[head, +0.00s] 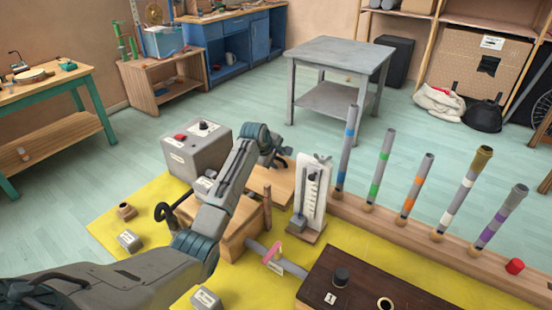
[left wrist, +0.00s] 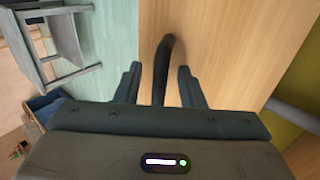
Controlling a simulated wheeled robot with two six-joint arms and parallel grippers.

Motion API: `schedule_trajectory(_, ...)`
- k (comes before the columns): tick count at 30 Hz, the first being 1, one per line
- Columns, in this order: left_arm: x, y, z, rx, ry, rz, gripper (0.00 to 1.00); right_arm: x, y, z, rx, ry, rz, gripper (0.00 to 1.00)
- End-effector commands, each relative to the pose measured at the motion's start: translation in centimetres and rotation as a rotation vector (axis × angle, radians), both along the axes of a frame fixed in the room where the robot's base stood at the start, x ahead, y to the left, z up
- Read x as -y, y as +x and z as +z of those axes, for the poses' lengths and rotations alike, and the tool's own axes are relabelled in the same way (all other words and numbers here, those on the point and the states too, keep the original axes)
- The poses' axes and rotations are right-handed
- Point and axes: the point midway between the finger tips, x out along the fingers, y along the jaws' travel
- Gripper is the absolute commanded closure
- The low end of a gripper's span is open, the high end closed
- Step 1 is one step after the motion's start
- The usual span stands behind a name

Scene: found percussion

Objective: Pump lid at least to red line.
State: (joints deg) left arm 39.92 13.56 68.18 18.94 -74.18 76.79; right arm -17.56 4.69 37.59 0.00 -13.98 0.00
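A wooden box (head: 240,232) with a pale wooden lid (head: 283,186) stands on the yellow mat, partly hidden behind my left arm. The lid's wood fills much of the left wrist view (left wrist: 225,45). My left gripper (head: 277,158) is over the lid. In the left wrist view the two fingers (left wrist: 159,86) are apart, with a dark curved handle (left wrist: 163,65) between them and gaps on both sides. A white upright gauge board (head: 313,190) with a scale stands right of the box. I cannot make out a red line on it. My right gripper is not in view.
A grey box (head: 196,147) with a red button stands left of the arm. Several coloured-band tubes rise from a wooden rail (head: 405,229) at right. A dark wooden block (head: 365,285) lies in front. A grey table (head: 338,52) stands behind on open floor.

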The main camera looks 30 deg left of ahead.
Motion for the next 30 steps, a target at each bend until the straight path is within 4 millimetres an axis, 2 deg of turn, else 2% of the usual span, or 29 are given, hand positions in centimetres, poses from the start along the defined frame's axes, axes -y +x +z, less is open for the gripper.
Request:
schedule_trajectory(6, 0.0, 0.0, 0.0, 0.000, 0.000, 0.000, 0.64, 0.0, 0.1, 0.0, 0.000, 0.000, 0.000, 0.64)
schedule_trajectory(8, 0.0, 0.0, 0.0, 0.000, 0.000, 0.000, 0.74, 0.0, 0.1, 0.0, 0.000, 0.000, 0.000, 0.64)
schedule_trajectory(12, 0.0, 0.0, 0.0, 0.000, 0.000, 0.000, 1.00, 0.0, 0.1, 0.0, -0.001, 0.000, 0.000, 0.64)
schedule_trajectory(30, 0.1, 1.1, -1.5, -0.002, 0.001, 0.001, 1.00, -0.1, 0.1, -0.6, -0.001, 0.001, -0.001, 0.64)
